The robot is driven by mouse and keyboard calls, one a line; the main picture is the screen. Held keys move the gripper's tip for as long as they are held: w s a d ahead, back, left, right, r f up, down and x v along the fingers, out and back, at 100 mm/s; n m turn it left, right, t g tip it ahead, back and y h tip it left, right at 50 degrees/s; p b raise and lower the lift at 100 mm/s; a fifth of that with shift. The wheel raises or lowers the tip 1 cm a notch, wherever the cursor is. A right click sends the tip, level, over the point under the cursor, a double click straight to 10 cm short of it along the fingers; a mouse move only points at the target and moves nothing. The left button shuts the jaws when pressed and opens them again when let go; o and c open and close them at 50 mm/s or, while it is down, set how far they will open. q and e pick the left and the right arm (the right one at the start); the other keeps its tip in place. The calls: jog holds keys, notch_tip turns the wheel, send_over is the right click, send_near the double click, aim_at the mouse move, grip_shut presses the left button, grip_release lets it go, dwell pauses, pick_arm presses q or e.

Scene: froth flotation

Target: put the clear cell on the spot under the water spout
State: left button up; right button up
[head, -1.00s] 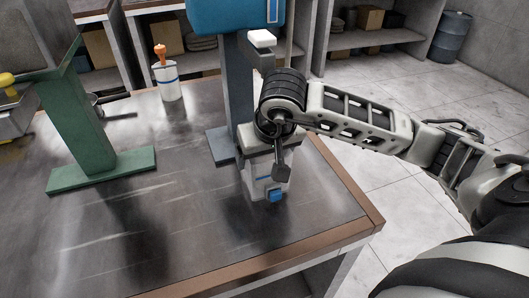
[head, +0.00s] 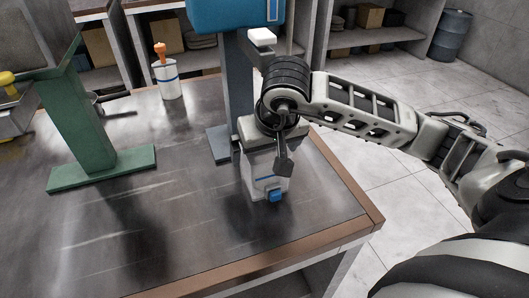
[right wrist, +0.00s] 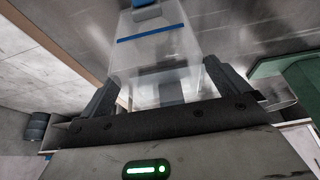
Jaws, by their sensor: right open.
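The clear cell (head: 257,187), a see-through box with a blue line and a blue tab low on its front, stands upright on the table at the foot of the blue stand (head: 237,95). It also shows in the right wrist view (right wrist: 152,62). My right gripper (head: 266,160) is open around the cell's upper part, with one finger on each side in the right wrist view (right wrist: 160,80). My wrist hides the cell's top and part of the stand. A white-topped spout arm (head: 262,37) juts from the stand above. I cannot tell whether the cell is exactly beneath it. My left gripper is out of view.
A green stand (head: 95,130) is on the table's left. A white bottle with an orange top (head: 167,78) stands at the back. The table (head: 190,225) is clear at front. Its brown edge (head: 345,232) runs close right of the cell.

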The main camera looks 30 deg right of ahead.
jog(key=v, duration=0.9)
jog(key=shift+s+r, duration=0.25)
